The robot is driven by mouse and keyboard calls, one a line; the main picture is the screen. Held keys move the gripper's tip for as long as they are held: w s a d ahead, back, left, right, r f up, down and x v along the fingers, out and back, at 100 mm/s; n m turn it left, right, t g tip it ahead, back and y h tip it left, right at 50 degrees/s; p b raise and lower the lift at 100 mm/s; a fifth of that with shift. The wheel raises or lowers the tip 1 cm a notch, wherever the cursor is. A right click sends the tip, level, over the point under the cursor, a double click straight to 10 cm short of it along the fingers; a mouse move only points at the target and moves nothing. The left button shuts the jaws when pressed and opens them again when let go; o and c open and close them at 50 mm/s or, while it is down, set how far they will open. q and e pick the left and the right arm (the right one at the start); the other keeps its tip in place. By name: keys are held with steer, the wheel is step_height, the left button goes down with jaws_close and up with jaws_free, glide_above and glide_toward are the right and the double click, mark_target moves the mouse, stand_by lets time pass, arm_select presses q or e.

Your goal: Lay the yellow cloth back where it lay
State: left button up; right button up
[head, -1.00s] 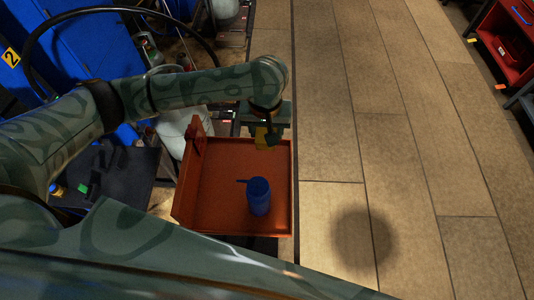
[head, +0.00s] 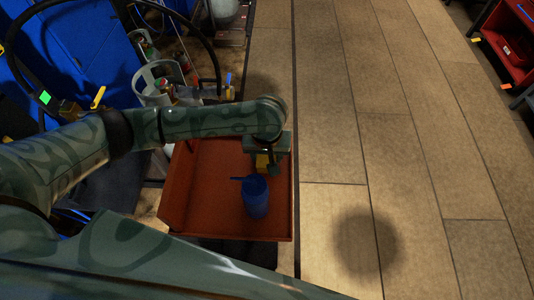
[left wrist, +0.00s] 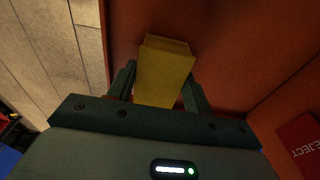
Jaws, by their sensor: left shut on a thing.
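The yellow cloth (left wrist: 163,75) shows in the left wrist view as a yellow block shape between the fingers of my left gripper (left wrist: 160,90). The gripper is shut on it. In the head view a small part of the yellow cloth (head: 262,161) shows at my left gripper (head: 268,166), over the back right part of the red-orange tray (head: 205,200). I cannot tell whether the cloth touches the tray floor. My right gripper is not in view.
A blue mug (head: 256,198) stands in the tray, just in front of the left gripper. A red label reading "EJECT" (left wrist: 302,138) shows at the right of the left wrist view. Tiled floor (head: 380,150) lies open to the right.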

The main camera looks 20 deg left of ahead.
mark_target(267, 161)
arm_select(q)
steer(key=o, duration=1)
steer(key=shift+f, duration=0.1)
steer(key=shift+c, duration=0.2)
step_height(267, 161, up, 12)
steer(key=s+p, duration=0.1)
steer(key=p, duration=0.6)
steer(key=shift+s+d, duration=0.15)
steer(key=shift+d, duration=0.1)
